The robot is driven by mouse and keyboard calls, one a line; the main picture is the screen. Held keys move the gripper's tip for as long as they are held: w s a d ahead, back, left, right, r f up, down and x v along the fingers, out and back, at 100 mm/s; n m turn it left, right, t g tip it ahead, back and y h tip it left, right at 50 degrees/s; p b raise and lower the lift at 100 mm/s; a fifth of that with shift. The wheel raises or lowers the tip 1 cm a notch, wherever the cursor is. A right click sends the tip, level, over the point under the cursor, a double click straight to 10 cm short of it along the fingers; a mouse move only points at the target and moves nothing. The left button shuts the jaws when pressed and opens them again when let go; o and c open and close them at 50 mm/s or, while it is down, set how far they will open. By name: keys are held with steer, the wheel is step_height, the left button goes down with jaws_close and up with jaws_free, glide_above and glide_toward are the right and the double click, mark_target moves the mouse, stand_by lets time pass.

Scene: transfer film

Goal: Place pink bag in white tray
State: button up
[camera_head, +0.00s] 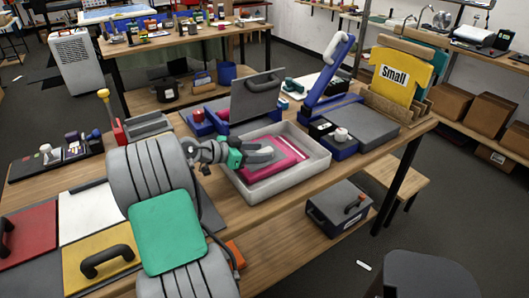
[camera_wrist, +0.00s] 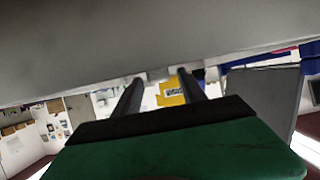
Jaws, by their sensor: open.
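The pink bag (camera_head: 284,166) lies flat inside the white tray (camera_head: 292,185) on the wooden workbench. My gripper (camera_head: 264,153) is over the left part of the tray, with its fingers reaching over the bag and hiding part of it. Whether the fingers touch the bag cannot be told. In the wrist view my gripper (camera_wrist: 160,77) shows two dark fingers spread apart with nothing between them. The bag does not show clearly in that view; a grey surface fills its upper part.
A grey panel machine (camera_head: 258,97) and a blue-armed press (camera_head: 325,85) stand behind the tray. Red, white and yellow (camera_head: 97,258) plates lie at the left.

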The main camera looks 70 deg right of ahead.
steer(key=v, duration=0.9)
steer(key=shift+w+a+b, duration=0.15)
steer(key=shift+w+b, duration=0.05)
steer(key=shift+b, duration=0.15)
steer(key=shift+r, duration=0.1)
